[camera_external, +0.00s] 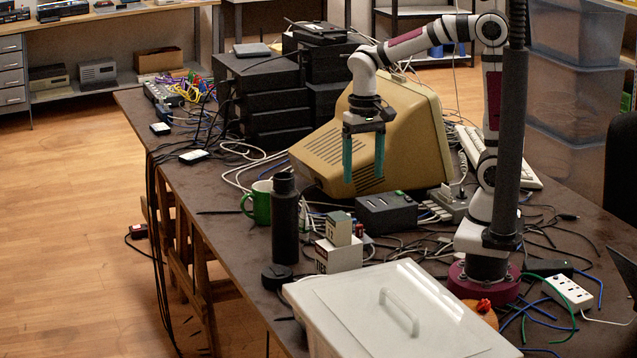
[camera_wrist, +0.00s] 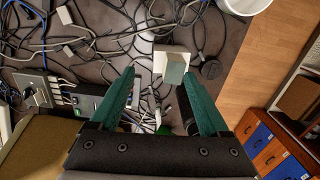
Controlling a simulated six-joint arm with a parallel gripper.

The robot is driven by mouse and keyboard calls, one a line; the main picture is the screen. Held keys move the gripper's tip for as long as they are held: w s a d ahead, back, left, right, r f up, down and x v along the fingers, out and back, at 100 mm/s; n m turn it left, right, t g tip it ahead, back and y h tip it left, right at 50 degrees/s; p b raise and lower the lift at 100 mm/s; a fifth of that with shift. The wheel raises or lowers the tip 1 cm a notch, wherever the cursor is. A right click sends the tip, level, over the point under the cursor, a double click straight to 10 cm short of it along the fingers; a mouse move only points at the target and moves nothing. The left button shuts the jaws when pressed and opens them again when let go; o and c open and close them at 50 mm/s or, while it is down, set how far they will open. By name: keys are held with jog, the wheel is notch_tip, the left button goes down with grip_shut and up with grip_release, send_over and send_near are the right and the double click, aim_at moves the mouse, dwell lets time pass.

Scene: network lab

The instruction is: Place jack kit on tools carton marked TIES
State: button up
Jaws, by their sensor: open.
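A small box (camera_external: 339,229) with a grey-green face, which looks like the jack kit, sits upright on top of a white carton (camera_external: 345,257) with dark lettering low on its front. The lettering is only partly readable. In the wrist view the small box (camera_wrist: 174,70) stands on the carton (camera_wrist: 161,56), beyond the fingertips. My gripper (camera_external: 364,165) has teal fingers, spread apart and pointing down with nothing between them. It is above the boxes and clear of them, in front of the beige monitor. The fingers also show in the wrist view (camera_wrist: 160,82).
A black bottle (camera_external: 285,220) and a green mug (camera_external: 259,203) stand left of the carton. A large lidded white bin (camera_external: 350,318) is in front. A dark boxy device (camera_external: 386,212) stands behind right, with loose cables around. The beige monitor (camera_external: 418,130) is behind my gripper.

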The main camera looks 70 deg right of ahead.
jog(key=s+f+n+y, duration=0.1)
jog(key=s+n, duration=0.1)
jog(key=s, duration=1.3)
jog(key=shift+s+a+f+n, duration=0.2)
jog(key=shift+f+n, duration=0.1)
jog(key=shift+f, duration=0.1)
